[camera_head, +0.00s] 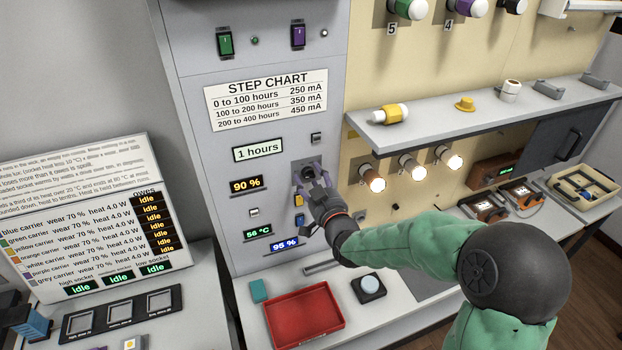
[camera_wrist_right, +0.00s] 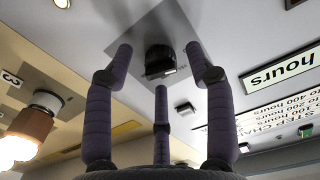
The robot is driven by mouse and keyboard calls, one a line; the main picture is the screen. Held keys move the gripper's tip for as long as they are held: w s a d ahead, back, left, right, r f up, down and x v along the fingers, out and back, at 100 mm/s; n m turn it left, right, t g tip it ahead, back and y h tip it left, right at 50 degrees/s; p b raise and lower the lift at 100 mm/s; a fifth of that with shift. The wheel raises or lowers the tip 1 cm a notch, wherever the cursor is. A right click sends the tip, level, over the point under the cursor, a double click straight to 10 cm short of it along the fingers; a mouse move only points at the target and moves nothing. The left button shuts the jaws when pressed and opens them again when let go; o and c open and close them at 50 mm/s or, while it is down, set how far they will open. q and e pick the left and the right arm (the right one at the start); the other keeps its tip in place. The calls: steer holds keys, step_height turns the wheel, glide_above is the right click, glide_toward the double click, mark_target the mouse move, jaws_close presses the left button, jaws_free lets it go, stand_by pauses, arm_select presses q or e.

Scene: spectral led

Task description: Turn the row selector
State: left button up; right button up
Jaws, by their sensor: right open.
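The row selector looks to be the black knob (camera_wrist_right: 160,62) on a grey square plate of the panel; the right wrist view shows it between my fingers. In the head view the knob (camera_head: 308,172) is partly covered by my right gripper. My right gripper (camera_head: 312,182) is open, with its purple fingers spread around the knob; I cannot tell if any finger touches it. In the right wrist view the fingers (camera_wrist_right: 160,75) stand apart with the knob beyond their tips. My left gripper is not in view.
A step chart (camera_head: 266,99) and small displays (camera_head: 246,184) are on the panel beside the knob. Lit bulbs (camera_head: 412,166) hang to the right under a shelf (camera_head: 480,112). A red tray (camera_head: 304,316) and a round button (camera_head: 369,286) are on the counter below.

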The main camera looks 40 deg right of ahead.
steer(key=shift+w+d, duration=0.1)
steer(key=shift+w, duration=0.15)
jaws_close()
